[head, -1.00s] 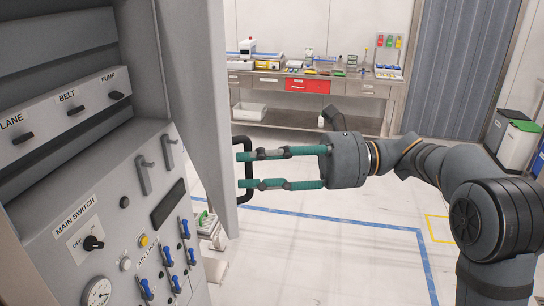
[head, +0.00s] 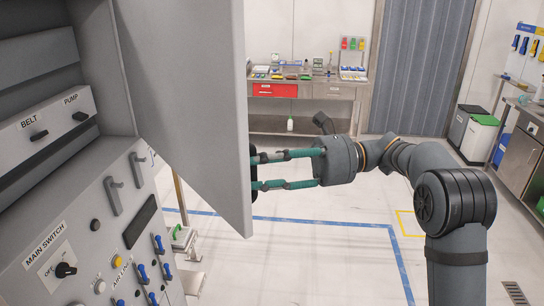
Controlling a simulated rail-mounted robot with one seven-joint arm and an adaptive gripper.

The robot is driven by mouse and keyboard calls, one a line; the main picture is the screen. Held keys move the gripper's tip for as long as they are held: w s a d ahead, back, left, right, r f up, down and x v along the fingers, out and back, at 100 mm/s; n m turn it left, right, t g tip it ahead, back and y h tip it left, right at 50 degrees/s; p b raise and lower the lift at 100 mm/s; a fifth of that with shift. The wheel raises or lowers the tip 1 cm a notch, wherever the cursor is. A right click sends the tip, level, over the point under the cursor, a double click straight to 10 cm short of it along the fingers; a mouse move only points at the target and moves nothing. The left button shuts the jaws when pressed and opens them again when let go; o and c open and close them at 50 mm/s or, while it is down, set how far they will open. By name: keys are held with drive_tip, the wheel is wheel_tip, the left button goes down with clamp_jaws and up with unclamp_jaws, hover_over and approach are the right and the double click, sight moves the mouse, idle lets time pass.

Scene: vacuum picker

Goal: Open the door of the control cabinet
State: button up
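The control cabinet (head: 60,195) stands at the left, with its inside panel of switches in view. Its grey door (head: 190,95) stands ajar, swung out from the cabinet, and its free edge points towards the room. A black handle (head: 253,172) is on the door's far side, mostly hidden by the door's edge. My gripper (head: 259,172) comes in from the right with its two green fingers spread apart, one above the other. The fingertips are at the handle; the door edge hides the exact contact.
A steel workbench (head: 325,91) with a red drawer stands at the back wall. Bins (head: 470,135) and a side bench (head: 522,150) are at the right. The floor between is clear, with blue tape (head: 310,220). A small stand (head: 183,240) is below the door.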

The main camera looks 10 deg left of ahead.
drive_tip(key=shift+w+d+p, duration=0.55)
drive_tip(key=shift+w, duration=0.35)
drive_tip(key=shift+w+d+p, duration=0.5)
drive_tip(key=shift+w+p, duration=0.05)
drive_tip(key=shift+w, duration=0.3)
drive_tip(key=shift+f, duration=0.1)
drive_tip(key=shift+c, duration=0.6)
